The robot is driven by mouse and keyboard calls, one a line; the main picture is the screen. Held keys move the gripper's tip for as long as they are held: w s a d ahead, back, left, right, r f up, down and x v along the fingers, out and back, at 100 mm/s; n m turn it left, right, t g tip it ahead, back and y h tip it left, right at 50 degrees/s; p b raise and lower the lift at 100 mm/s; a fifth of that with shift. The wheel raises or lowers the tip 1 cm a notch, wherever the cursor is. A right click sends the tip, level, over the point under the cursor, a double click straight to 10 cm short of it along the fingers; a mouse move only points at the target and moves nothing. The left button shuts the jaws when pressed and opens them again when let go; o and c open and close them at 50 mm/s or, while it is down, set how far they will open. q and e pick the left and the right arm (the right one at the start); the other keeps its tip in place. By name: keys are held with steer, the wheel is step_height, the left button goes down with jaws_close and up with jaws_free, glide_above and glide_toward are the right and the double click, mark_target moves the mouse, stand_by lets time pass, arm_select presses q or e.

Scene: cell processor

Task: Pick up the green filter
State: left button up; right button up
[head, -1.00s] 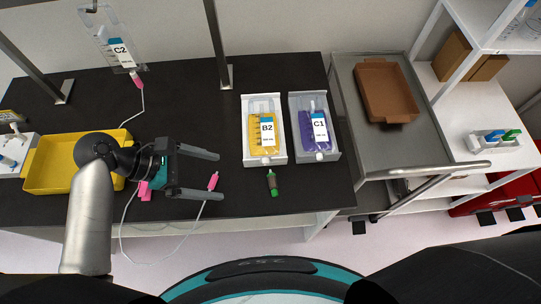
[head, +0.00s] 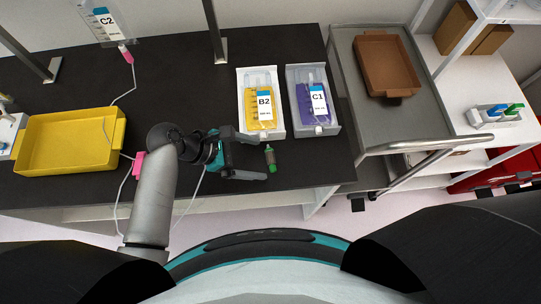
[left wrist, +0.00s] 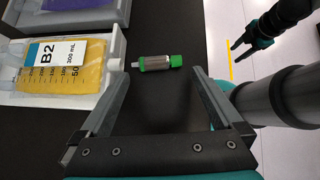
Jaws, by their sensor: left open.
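The green filter (head: 270,158) is a small cylinder with green ends and a grey-brown middle. It lies on the black bench in front of the B2 pouch. In the left wrist view the filter (left wrist: 158,62) lies crosswise just beyond my fingertips, with a pale nozzle at its left end. My left gripper (head: 260,157) is open and empty, its fingers pointing at the filter from the left. In the left wrist view its fingers (left wrist: 161,74) are spread to either side, short of the filter. My right gripper (left wrist: 238,48) shows at upper right in that view, its fingers apart, away from the filter.
The yellow B2 pouch (head: 259,108) and the purple C1 pouch (head: 312,104) lie in trays behind the filter. A yellow bin (head: 66,140) stands at left, with tubing and a pink clamp (head: 139,164) nearby. A steel cart (head: 400,128) stands at right.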

arm_select(q)
steer(key=shift+x, duration=1)
steer(key=c, duration=1.2)
